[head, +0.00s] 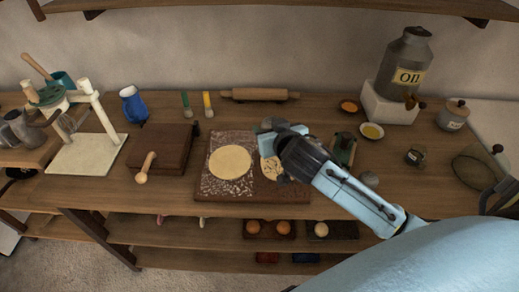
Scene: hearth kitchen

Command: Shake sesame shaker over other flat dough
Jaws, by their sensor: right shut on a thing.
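Two flat rounds of dough lie on a floured dark board (215,190) in the middle of the counter. The left flat dough (230,162) is fully in view and looks plain. The right flat dough (268,167) is partly hidden by my right gripper and shows some darker specks. My right gripper (281,148) is over the right dough, shut on what appears to be the sesame shaker; the gripper mostly hides it, so its tilt cannot be told. My left gripper is not in view.
A rolling pin (260,95) lies at the back.

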